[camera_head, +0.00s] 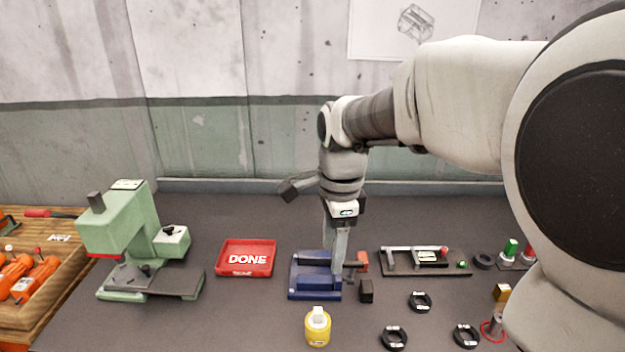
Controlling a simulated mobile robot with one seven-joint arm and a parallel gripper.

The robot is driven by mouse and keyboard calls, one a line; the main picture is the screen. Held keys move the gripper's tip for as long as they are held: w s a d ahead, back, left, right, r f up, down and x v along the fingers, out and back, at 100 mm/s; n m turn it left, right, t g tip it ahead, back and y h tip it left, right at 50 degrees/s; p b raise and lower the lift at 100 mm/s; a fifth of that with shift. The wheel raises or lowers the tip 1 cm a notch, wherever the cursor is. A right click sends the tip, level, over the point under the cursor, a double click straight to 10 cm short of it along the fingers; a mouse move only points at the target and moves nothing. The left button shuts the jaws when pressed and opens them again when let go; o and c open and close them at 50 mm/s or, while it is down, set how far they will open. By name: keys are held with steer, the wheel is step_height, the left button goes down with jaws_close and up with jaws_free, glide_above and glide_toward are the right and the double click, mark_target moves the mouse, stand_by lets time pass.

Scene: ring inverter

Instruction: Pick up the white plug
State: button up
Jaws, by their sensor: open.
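A small white block-shaped piece (318,313), which may be the white plug, sits on top of a yellow round container (317,332) at the front middle of the table. My gripper (339,272) points down over the right part of a blue fixture (302,284), behind and slightly right of the yellow container. It is open and apart from the white piece. The fingertips are small here, and I cannot tell whether they touch the fixture. No other piece is clearly a white plug.
A red DONE tray (246,271) and a green press (130,230) stand to the left. A small dark block (366,291) is beside the blue fixture. Several black rings, including one ring (420,293), lie to the right. A grey fixture (400,269) stands behind them.

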step_height(320, 180, down, 2)
steer(key=w+a+m, duration=0.2)
steer(key=m, duration=0.1)
steer(key=b, duration=0.1)
glide_toward(318, 310)
steer(key=shift+g, duration=0.3)
steer(key=f, duration=0.2)
steer(key=w+f, duration=0.1)
steer(key=f, duration=0.2)
steer(key=shift+a, duration=0.2)
steer(key=shift+s+f, duration=0.1)
steer(key=shift+f, duration=1.25)
steer(key=shift+s+f, duration=0.15)
steer(key=shift+f, duration=1.2)
jaws_close()
